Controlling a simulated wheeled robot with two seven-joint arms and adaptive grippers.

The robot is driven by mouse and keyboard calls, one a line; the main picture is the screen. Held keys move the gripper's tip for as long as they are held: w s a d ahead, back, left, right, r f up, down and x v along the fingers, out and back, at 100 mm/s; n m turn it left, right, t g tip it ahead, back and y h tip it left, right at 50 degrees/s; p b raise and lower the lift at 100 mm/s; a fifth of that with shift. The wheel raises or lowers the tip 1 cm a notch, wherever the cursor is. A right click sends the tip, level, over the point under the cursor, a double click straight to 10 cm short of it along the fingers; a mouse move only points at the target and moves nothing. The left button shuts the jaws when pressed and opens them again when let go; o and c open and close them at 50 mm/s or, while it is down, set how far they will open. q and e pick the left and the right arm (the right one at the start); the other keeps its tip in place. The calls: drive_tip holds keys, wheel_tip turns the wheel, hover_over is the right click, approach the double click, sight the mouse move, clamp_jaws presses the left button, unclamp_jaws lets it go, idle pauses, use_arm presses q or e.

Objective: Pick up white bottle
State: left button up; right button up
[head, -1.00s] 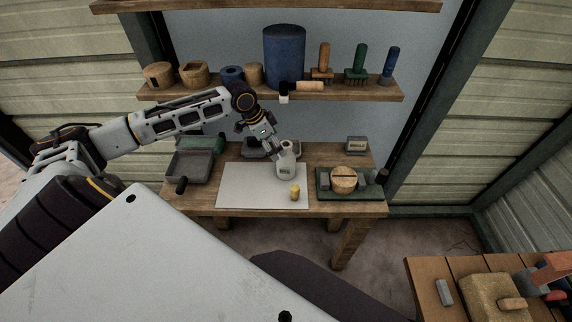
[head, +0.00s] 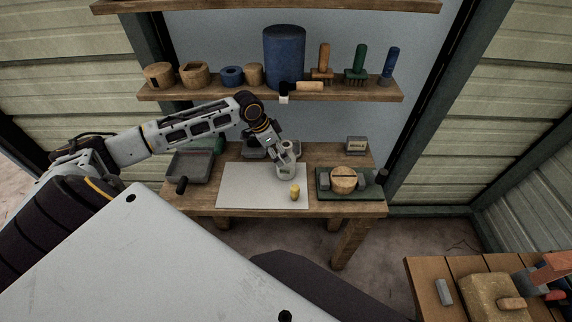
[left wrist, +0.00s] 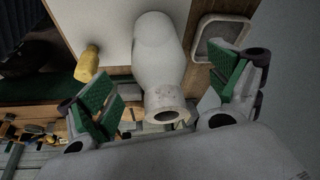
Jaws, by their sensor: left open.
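The white bottle (head: 286,173) stands on the pale mat on the workbench, partly covered by my left gripper in the head view. In the left wrist view the white bottle (left wrist: 158,55) lies between the green-padded fingers, its open neck toward the wrist. My left gripper (head: 285,155) is open, with one finger on each side of the bottle's neck; the left wrist view shows the open left gripper (left wrist: 165,95) with gaps at both sides. I cannot tell whether a finger touches it. My right gripper is not in view.
A small yellow bottle (head: 295,192) stands close by on the mat (head: 240,190). A grey tray (head: 190,166) is at left and a green block with a round wooden brush (head: 343,180) at right. A shelf (head: 210,93) with brushes and a blue cylinder hangs above.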

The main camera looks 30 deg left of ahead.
use_arm(q)
drive_tip(key=shift+w+d+f, duration=0.2)
drive_tip(key=shift+d+f, duration=0.15)
drive_tip(key=shift+f, duration=0.3)
drive_tip(key=shift+x, duration=1.5)
drive_tip(key=c, duration=0.4)
drive_tip(key=shift+r, duration=0.1)
drive_tip(key=c, duration=1.1)
drive_tip(key=shift+r, duration=1.75)
drive_tip(key=shift+s+a+p, duration=0.65)
drive_tip(key=shift+s+a, duration=1.25)
drive_tip(key=shift+s, duration=0.4)
drive_tip(key=shift+s+a+p, duration=0.65)
drive_tip(key=shift+s+a, duration=1.25)
drive_tip(key=shift+s, duration=0.45)
drive_tip(key=shift+s+a+p, duration=0.65)
drive_tip(key=shift+s+a, duration=1.25)
drive_tip(key=shift+s, duration=0.4)
